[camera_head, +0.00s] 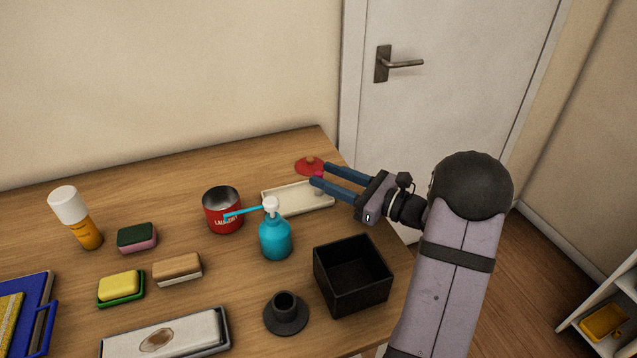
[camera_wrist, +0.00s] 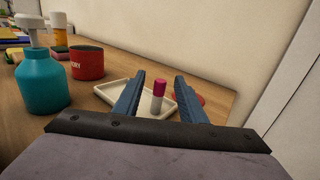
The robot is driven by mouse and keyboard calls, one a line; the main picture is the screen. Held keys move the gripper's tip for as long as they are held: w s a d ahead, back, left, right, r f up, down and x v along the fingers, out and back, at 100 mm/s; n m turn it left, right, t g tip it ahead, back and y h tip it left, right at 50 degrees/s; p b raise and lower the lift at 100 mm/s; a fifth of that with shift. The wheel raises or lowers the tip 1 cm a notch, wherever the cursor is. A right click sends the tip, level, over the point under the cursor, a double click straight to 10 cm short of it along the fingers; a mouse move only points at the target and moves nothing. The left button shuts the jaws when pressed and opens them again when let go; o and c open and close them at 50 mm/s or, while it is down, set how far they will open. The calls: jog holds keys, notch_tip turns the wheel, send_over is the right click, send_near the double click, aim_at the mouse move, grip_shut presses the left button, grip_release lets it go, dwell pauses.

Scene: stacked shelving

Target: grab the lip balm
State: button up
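My gripper (camera_head: 313,174) is open, reaching left over the right end of a cream tray (camera_head: 290,203). The balm appears to stand at or in this tray; its base is partly hidden.
A red lid-like object (camera_head: 309,165) lies behind the tray. A red canister (camera_head: 222,212), a teal pump bottle (camera_head: 275,238) and a black open box (camera_head: 352,275) stand close by. Sponges and a spray can (camera_head: 77,217) are further left. The wall runs behind the table.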

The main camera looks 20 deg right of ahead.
jog(key=shift+s+f, duration=0.15)
jog(key=shift+f, duration=0.05)
jog(key=shift+p+x, duration=0.8)
jog(key=shift+x, duration=2.85)
jog(key=shift+d+f, duration=0.1)
jog(key=shift+d, duration=0.05)
jog(key=shift+c, duration=0.5)
grip_shut()
